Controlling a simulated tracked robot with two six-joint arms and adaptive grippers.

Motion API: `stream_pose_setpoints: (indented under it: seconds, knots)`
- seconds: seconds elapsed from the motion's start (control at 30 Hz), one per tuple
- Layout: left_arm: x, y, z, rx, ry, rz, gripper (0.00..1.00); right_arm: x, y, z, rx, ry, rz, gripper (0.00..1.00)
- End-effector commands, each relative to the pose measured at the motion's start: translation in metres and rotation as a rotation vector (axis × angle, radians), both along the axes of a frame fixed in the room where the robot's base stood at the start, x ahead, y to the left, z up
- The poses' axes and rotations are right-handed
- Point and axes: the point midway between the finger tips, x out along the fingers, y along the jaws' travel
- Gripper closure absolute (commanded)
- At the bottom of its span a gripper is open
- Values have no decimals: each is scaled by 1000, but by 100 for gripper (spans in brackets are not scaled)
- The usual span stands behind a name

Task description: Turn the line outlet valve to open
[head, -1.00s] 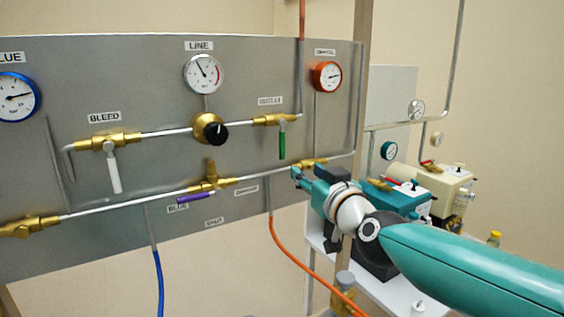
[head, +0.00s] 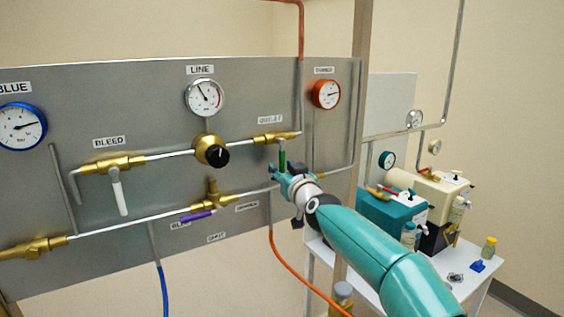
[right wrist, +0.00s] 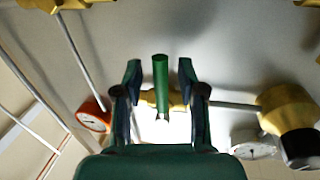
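The outlet valve is a brass body (head: 275,138) on the upper pipe, under a blurred label that seems to read OUTLET. Its green handle (head: 282,156) hangs straight down, across the pipe. My right gripper (head: 283,171) is at the lower end of this handle. In the right wrist view, the green handle (right wrist: 160,80) stands between the two fingers of my right gripper (right wrist: 160,72), with a gap on each side. The gripper is open. The brass valve body (right wrist: 173,98) shows behind, partly hidden by the gripper. My left gripper is not in view.
A regulator with a black knob (head: 211,150) and the LINE gauge (head: 205,97) are left of the valve. An orange-rimmed gauge (head: 326,94) is to its right. The bleed valve's white handle (head: 119,192) and a purple handle (head: 197,216) are farther left. An orange hose (head: 283,262) hangs below.

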Motion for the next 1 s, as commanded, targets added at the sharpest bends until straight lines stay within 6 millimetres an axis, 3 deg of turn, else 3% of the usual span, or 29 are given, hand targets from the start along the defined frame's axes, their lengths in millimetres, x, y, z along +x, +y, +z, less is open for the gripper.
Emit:
stream_pose_setpoints:
  seconds: [0.43, 0.47, 0.7, 1.0]
  knots:
    - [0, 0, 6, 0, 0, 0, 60, 8, 3, -1, 1, 0, 0, 60]
    - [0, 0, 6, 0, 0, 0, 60, 8, 3, -1, 1, 0, 0, 62]
    - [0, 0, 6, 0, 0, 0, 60, 8, 2, -1, 0, 0, 0, 100]
    - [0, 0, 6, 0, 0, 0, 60, 8, 2, -1, 1, 0, -1, 100]
